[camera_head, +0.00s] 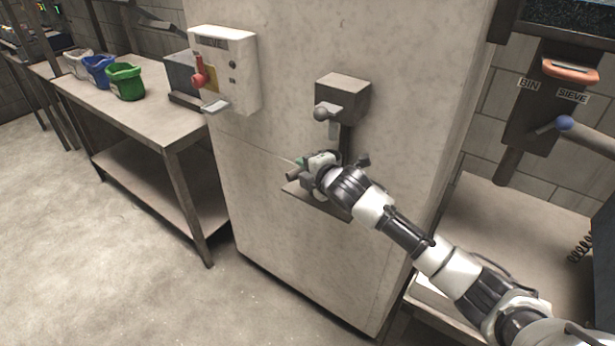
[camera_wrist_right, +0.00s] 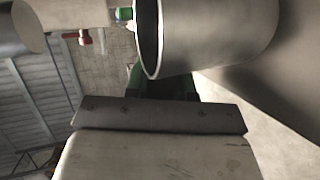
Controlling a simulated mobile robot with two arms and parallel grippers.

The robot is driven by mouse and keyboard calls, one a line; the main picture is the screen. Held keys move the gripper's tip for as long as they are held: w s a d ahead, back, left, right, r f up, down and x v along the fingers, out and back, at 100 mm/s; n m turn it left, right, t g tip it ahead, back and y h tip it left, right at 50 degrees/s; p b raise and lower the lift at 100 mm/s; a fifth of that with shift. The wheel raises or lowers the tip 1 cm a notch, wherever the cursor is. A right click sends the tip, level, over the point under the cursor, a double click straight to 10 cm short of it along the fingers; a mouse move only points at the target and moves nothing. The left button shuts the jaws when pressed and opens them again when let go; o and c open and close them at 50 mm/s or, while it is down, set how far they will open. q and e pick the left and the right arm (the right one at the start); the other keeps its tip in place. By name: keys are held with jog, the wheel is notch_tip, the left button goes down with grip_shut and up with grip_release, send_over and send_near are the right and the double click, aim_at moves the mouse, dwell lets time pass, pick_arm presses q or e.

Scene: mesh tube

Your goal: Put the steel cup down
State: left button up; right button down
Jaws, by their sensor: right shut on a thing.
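The steel cup (camera_wrist_right: 215,38) is a smooth grey cylinder in the right wrist view, with its open rim facing the ceiling side, so it looks upright. My right gripper (camera_head: 308,167) is at the front of the tall pale cabinet, just above a small dark ledge (camera_head: 326,205). It is shut on the cup, and its green fingers (camera_wrist_right: 165,82) show in the wrist view. In the head view the cup is mostly hidden by the gripper. Whether its base touches the ledge cannot be told. My left gripper is not in view.
A grey box with a ball-ended lever (camera_head: 342,97) juts out above my gripper. A white box with a red handle (camera_head: 225,68) is on the cabinet (camera_head: 290,60) to the left. A table (camera_head: 150,118) with green, blue and white tubs stands at left. A bin/sieve unit (camera_head: 545,105) is at right.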

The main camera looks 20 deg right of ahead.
notch_tip(320, 180, down, 3)
jog(key=shift+r, duration=0.1)
jog(key=shift+w+d+p, duration=0.1)
jog(key=shift+d+p, duration=0.05)
jog(key=shift+p, duration=0.15)
jog(key=shift+f, duration=0.2)
jog(key=shift+f, duration=0.15)
jog(key=c, duration=1)
grip_release()
jog(key=shift+o, duration=0.2)
jog(key=v, duration=1.2)
jog(key=shift+b, duration=0.3)
